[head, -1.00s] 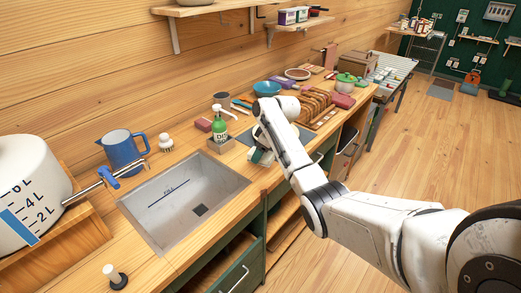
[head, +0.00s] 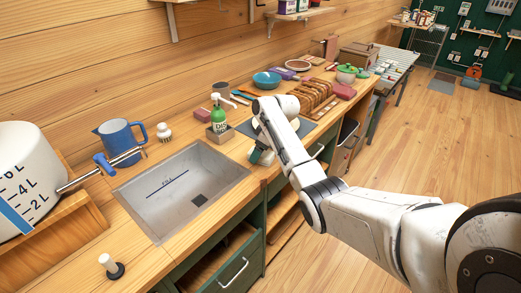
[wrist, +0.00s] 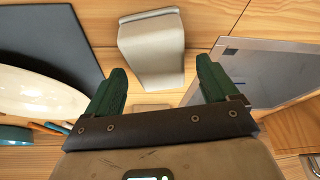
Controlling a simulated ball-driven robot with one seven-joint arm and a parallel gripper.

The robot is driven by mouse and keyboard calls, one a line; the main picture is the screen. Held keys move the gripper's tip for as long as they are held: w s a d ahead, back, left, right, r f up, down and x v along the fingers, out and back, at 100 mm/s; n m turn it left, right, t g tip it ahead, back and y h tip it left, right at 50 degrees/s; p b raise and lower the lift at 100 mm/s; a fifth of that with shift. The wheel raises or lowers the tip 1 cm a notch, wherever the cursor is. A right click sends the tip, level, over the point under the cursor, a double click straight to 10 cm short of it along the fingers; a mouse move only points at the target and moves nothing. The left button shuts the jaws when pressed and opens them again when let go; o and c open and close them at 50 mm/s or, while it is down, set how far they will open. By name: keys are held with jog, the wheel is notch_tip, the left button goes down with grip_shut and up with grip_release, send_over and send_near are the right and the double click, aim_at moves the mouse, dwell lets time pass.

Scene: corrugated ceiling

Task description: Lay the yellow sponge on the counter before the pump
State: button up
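I cannot make out a yellow sponge in either view.
The sink (head: 180,190) lies left of my gripper. A dark mat (wrist: 45,40) with a pale plate (wrist: 35,95) is on the other side. A blue jug (head: 121,138) and a white-topped brush (head: 164,133) stand behind the sink. A teal bowl (head: 267,81) sits farther along the counter.

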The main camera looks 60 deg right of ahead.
jog(key=shift+o, duration=0.2)
jog(key=b+v, duration=0.1)
jog(key=v, duration=0.9)
jog(key=shift+r, duration=0.4)
jog(key=shift+s+r, duration=0.1)
jog(key=shift+s, duration=0.05)
notch_tip(320, 180, up, 6)
jog(key=p, duration=0.6)
jog(key=shift+a, duration=0.1)
